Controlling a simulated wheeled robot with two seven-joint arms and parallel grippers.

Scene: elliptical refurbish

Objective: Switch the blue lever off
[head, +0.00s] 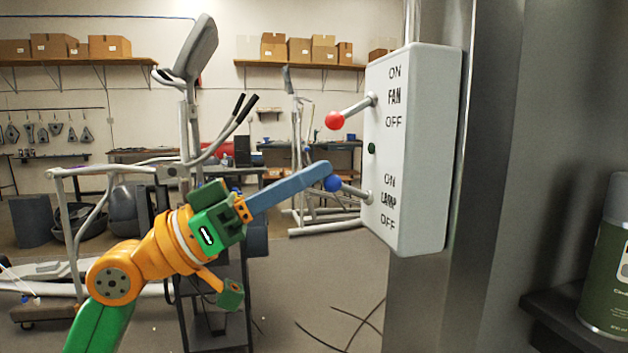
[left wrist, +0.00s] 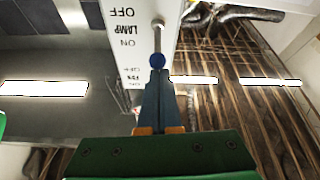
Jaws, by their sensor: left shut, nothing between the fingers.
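A white switch box (head: 418,150) on a metal post has a blue-knobbed lever (head: 333,183) beside its lower LAMP label. The lever sticks out to the left and tilts slightly up, toward ON. In the left wrist view the blue knob (left wrist: 157,61) and its rod show just beyond my fingertips. My left gripper (head: 322,171) is shut and empty, its blue-grey fingers reaching the knob's upper left side. They overlap the knob in the picture; I cannot tell whether they touch. The wrist view shows the shut fingers (left wrist: 157,80) pointing at the knob. My right gripper is not in view.
A red-knobbed lever (head: 335,120) beside the FAN label tilts down, above my left fingers. A small dark green button (head: 371,148) sits between the levers. A green can (head: 606,265) stands on a shelf at right. An elliptical machine (head: 190,120) stands behind my left arm.

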